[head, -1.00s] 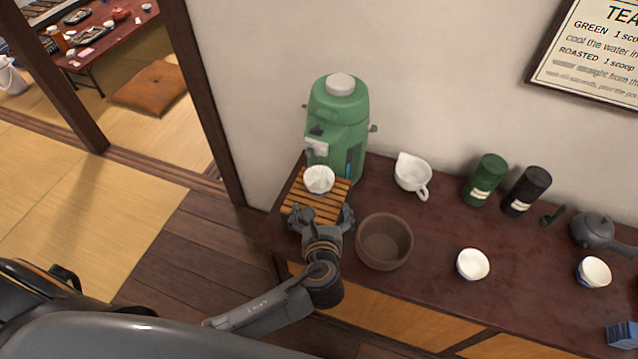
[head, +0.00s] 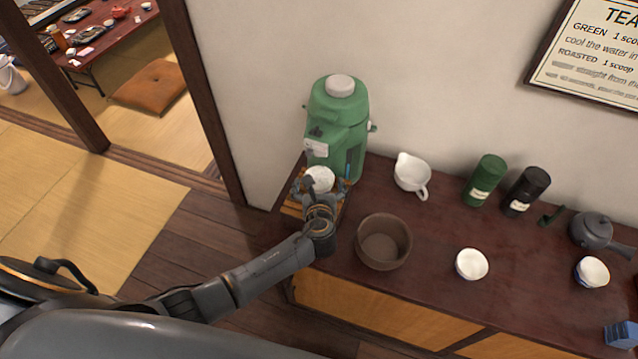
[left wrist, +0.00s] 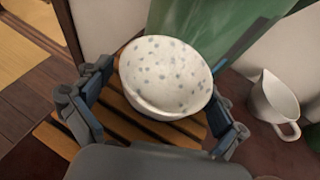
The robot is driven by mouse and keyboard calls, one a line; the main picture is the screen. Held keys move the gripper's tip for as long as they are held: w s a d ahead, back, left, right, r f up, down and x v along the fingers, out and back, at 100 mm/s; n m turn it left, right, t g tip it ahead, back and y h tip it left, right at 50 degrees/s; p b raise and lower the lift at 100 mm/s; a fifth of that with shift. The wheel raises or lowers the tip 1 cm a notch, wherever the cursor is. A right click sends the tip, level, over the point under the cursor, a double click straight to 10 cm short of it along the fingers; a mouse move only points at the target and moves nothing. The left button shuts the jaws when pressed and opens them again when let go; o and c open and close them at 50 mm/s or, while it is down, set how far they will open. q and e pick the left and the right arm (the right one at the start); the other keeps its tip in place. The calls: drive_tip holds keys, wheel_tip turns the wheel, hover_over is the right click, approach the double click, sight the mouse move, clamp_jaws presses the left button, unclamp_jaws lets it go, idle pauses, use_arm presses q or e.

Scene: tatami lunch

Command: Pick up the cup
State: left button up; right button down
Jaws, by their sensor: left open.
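The cup (head: 320,178) is small and white and stands on a slatted wooden rack (head: 291,208) in front of the green dispenser (head: 338,110). In the left wrist view the cup (left wrist: 165,76) has grey-blue dots and sits on the wooden slats (left wrist: 122,130). My left gripper (head: 320,189) is open at the cup, with one finger on each side of it. In the left wrist view the fingers of the left gripper (left wrist: 158,112) stand apart from the cup's sides. The gripper hides the near part of the rack. My right gripper is not in view.
A brown bowl (head: 384,241) stands just right of my left arm. A white spouted pitcher (head: 411,174), green canister (head: 485,180), black canister (head: 527,191), white cup (head: 471,264), another cup (head: 592,272) and dark teapot (head: 593,231) stand farther right on the cabinet.

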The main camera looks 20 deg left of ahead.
use_arm(q)
drive_tip(key=c, duration=1.4)
drive_tip(key=shift+r, duration=0.15)
drive_tip(key=shift+r, duration=0.7)
drive_tip(key=s+d+r, duration=0.4)
drive_tip(key=s+r, duration=0.7)
drive_tip(key=s, duration=0.2)
drive_tip(key=shift+d+r, duration=0.15)
drive_tip(key=shift+s, duration=0.2)
idle(1.6)
